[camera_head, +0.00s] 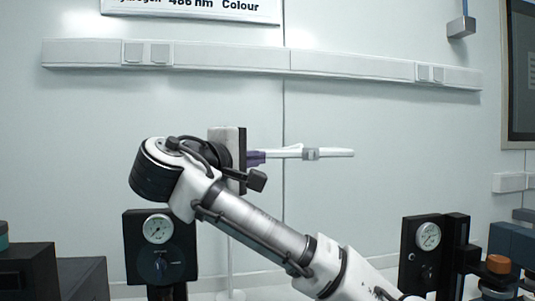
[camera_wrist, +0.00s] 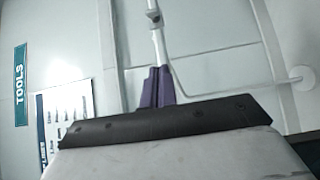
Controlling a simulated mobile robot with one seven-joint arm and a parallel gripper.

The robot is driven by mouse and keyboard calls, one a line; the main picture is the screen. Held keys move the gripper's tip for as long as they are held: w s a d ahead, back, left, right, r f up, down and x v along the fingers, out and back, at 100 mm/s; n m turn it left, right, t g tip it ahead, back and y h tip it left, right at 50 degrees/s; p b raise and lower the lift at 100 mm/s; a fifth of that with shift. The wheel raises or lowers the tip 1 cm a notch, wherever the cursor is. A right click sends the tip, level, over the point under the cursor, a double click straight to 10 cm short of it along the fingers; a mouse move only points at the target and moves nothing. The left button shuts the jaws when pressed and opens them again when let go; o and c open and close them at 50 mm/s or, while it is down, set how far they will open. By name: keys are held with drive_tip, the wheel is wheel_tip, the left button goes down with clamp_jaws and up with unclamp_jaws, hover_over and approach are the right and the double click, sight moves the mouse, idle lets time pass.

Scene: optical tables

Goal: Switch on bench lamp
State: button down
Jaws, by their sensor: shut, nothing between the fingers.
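A slim white lamp bar (camera_head: 335,153), apparently the bench lamp, runs level to the right of my gripper in the head view, with a grey collar around its middle. In the wrist view the bar (camera_wrist: 158,48) runs up from my fingertips, with the collar near the top edge. A thin stem (camera_wrist: 235,82) leads to a round white base (camera_wrist: 301,75) at the right. My gripper (camera_head: 263,157) has purple fingers, shut and empty. They also show in the wrist view (camera_wrist: 158,70), lined up with the bar's near end. I cannot tell whether they touch it.
Dark blocks with round gauges stand at the left (camera_head: 158,228) and right (camera_head: 428,236). A pale wall with a white trunking strip (camera_head: 220,57) is behind. A dark screen (camera_head: 521,75) hangs at the upper right. Free space shows above the lamp bar.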

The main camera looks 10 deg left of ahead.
sight(311, 155)
drive_tip(key=p+x, duration=0.3)
drive_tip(key=x, duration=0.5)
drive_tip(key=shift+w+d+r+p, duration=0.15)
drive_tip(key=shift+r+p, duration=0.05)
drive_tip(key=shift+p, duration=0.15)
drive_tip(key=d+p, duration=0.1)
drive_tip(key=d, duration=0.2)
drive_tip(key=shift+d+f, duration=0.2)
drive_tip(key=shift+d, duration=0.3)
drive_tip(key=shift+s, duration=0.2)
drive_tip(key=shift+d+f, duration=0.1)
drive_tip(key=shift+d, duration=0.1)
